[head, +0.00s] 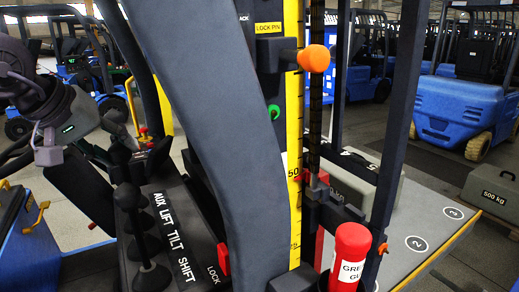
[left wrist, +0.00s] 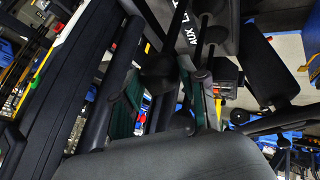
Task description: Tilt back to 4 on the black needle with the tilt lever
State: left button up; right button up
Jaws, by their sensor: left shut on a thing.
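A row of black levers with round knobs (head: 128,196) stands on the dark console at lower left in the head view, beside the white words AUX, LIFT and TILT. My left gripper (head: 112,150) reaches in from the left at the far end of this row. In the left wrist view, my left gripper (left wrist: 160,103) has green-faced fingers close around a dark lever knob (left wrist: 158,72). It is shut on a lever; which one is hard to tell. I cannot make out the black needle. My right gripper is not in view.
A wide grey pillar (head: 215,130) crosses the head view. Right of it are a yellow scale (head: 294,215), an orange knob (head: 314,58) by the LOCK PIN label, and a red cylinder (head: 350,250). A 500 kg block (head: 495,190) and blue forklifts (head: 460,105) stand beyond.

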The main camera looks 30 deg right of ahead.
pick_arm(q)
jog(key=o, duration=0.9)
jog(key=p+v, duration=0.3)
jog(key=v, duration=0.7)
